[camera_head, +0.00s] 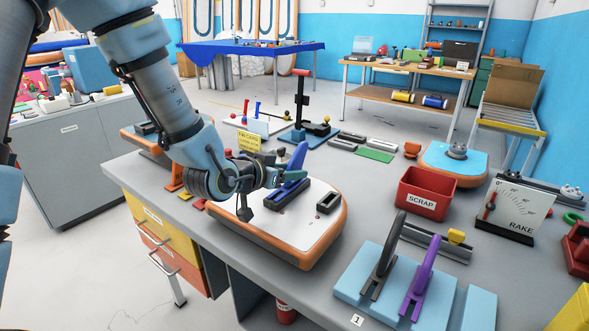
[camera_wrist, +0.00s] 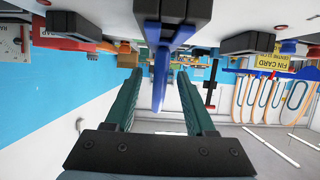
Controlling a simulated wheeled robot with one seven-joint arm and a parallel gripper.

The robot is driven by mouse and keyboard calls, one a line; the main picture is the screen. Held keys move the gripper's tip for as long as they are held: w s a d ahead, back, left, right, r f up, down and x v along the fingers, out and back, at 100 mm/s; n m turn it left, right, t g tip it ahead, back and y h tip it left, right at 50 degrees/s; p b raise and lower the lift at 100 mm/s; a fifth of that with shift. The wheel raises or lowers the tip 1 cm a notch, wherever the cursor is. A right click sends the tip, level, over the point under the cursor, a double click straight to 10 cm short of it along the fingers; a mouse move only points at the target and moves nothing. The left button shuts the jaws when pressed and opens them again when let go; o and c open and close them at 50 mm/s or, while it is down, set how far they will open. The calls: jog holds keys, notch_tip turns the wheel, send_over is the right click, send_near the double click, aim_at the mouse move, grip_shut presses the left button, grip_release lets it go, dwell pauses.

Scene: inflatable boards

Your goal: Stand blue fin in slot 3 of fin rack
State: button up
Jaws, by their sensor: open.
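The blue fin (camera_head: 298,158) stands upright in a dark slotted box on a white board with an orange edge (camera_head: 318,228). My gripper (camera_head: 285,178) is at the fin. In the wrist view the blue fin (camera_wrist: 159,82) shows between my two green fingers (camera_wrist: 155,75), with a gap on each side. The gripper is open and holds nothing. The light-blue fin rack (camera_head: 350,283) is at the front right, with a black fin (camera_head: 390,245) and a purple fin (camera_head: 424,268) standing in it. A "1" label is at its front left; other slot numbers are not visible.
A red SCRAP bin (camera_head: 424,192) and a grey bar (camera_head: 436,243) lie behind the rack. A RAKE gauge (camera_head: 515,210) stands at the right. A yellow fin card (camera_head: 249,142) and a black stand (camera_head: 303,105) are behind the board. Bench lies clear between board and rack.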

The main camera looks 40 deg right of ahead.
jog(key=shift+p+x, duration=1.2)
jog(key=shift+x, duration=1.55)
jog(key=shift+f, duration=0.1)
grip_shut()
